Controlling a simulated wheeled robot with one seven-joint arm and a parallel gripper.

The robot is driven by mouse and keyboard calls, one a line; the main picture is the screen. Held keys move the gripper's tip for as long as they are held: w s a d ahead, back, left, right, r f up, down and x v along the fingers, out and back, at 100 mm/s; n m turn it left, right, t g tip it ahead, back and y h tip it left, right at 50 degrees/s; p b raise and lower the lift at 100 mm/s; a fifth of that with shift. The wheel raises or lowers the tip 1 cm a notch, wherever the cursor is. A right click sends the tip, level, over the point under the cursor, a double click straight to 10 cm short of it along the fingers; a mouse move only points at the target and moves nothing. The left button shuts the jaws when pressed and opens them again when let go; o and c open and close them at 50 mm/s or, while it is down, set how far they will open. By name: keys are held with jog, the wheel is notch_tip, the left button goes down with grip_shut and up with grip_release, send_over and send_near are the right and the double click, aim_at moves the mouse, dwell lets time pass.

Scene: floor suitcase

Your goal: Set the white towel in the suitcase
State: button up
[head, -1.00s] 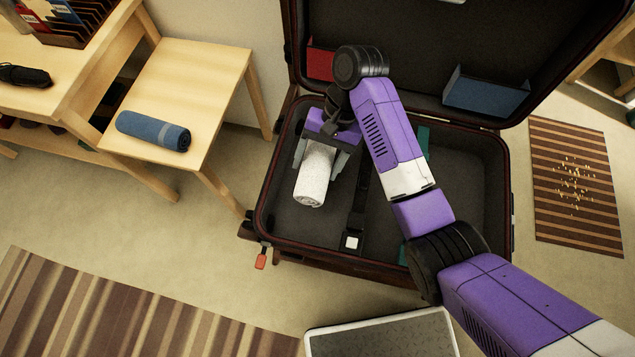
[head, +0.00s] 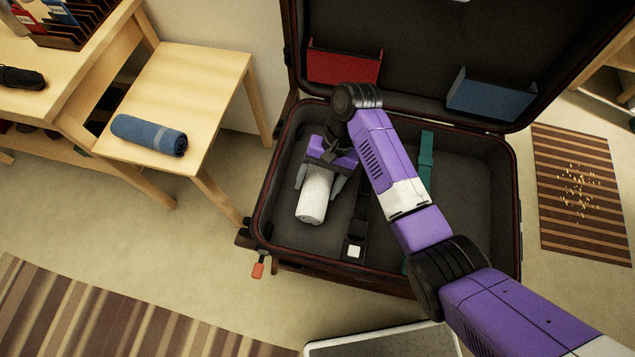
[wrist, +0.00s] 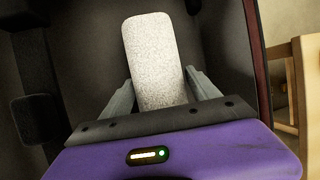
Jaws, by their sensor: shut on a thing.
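The white towel (head: 314,196) is a rolled, speckled white bundle over the left part of the open suitcase (head: 262,205). My gripper (head: 320,184) is shut on the towel, with one finger on each side of it. In the wrist view the towel (wrist: 156,60) stands out between the two grey fingers (wrist: 160,95), with the dark suitcase interior behind it. The towel is inside the suitcase's outline, low down; I cannot tell whether it touches the bottom. My arm hides part of the suitcase's middle.
A dark strap with a buckle (head: 355,250) and a green strap (head: 426,160) lie in the suitcase. The lid stands open behind, with a red pocket (head: 343,68) and a blue pocket (head: 490,98). A blue rolled towel (head: 149,135) lies on the wooden bench (head: 205,75). The suitcase's right side is clear.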

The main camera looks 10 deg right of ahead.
jog(key=shift+f, duration=0.1)
jog(key=o, duration=1.7)
jog(key=shift+c, duration=0.2)
jog(key=p+v, duration=0.3)
jog(key=v, duration=0.7)
jog(key=shift+d+r, duration=0.1)
jog(key=shift+r, duration=0.3)
jog(key=shift+p+v, duration=0.6)
jog(key=shift+v, duration=0.15)
jog(key=shift+w+f, duration=0.1)
